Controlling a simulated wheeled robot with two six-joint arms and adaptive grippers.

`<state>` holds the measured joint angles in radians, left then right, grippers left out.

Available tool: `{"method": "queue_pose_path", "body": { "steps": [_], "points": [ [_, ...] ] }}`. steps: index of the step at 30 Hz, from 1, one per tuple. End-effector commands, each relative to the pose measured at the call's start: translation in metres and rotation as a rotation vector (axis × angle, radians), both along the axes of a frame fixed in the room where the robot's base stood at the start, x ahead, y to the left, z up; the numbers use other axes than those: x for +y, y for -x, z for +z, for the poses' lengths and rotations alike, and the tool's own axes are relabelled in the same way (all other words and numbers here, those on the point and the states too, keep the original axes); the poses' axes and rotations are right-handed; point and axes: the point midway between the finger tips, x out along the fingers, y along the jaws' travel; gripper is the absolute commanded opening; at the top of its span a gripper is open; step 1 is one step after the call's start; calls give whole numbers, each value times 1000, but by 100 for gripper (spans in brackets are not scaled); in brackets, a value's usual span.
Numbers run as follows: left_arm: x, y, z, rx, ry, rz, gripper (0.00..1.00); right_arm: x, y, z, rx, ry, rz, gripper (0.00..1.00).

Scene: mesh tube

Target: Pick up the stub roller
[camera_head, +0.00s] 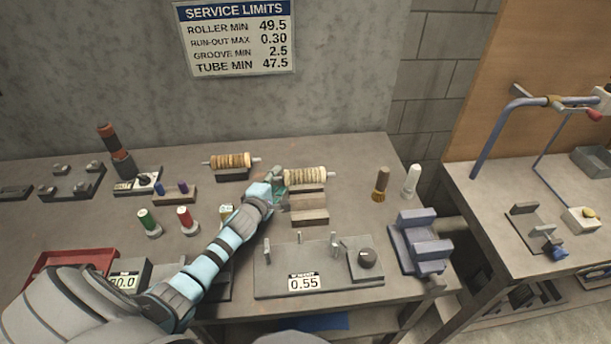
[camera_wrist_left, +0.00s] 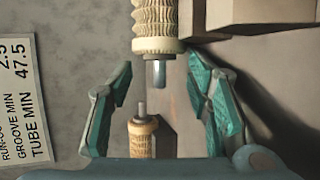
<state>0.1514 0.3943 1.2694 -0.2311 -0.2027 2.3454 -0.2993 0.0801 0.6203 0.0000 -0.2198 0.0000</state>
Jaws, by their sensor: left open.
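Two tan ribbed rollers with metal shaft ends lie near the back of the bench. I cannot tell which is called the stub roller. The right-hand roller (camera_head: 306,176) is just right of my left gripper (camera_head: 275,176); in the left wrist view this roller (camera_wrist_left: 157,22) is at the top, its shaft end between the open fingertips (camera_wrist_left: 160,76), with no clear contact. The left-hand roller (camera_head: 228,161) lies left of the gripper and shows in the left wrist view low between the fingers (camera_wrist_left: 142,138). My left gripper holds nothing. My right gripper is out of view.
Brown blocks (camera_head: 309,209) stand in front of the right-hand roller. A gauge plate (camera_head: 285,280) is nearer the front edge. Green and red spools (camera_head: 186,220) stand left of my arm. Two upright posts (camera_head: 381,184) and a blue-grey cradle (camera_head: 421,242) are at right.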

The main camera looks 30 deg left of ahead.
Motion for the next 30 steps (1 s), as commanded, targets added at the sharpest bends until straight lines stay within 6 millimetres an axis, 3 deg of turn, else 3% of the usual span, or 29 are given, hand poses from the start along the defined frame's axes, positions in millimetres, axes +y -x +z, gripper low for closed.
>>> {"method": "queue_pose_path", "body": {
  "steps": [3, 11, 23, 26, 30],
  "points": [
    [0, 0, 0, 0, -1, 0, 42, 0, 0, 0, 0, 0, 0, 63],
    [0, 1, 0, -1, -1, 0, 0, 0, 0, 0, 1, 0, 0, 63],
    [0, 0, 5, -4, -1, 0, 0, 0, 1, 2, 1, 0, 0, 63],
    [1, 0, 17, -5, -1, 1, 0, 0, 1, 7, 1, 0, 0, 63],
    [0, 0, 54, -8, -3, -1, 0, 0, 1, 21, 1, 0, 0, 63]
  ]
}}
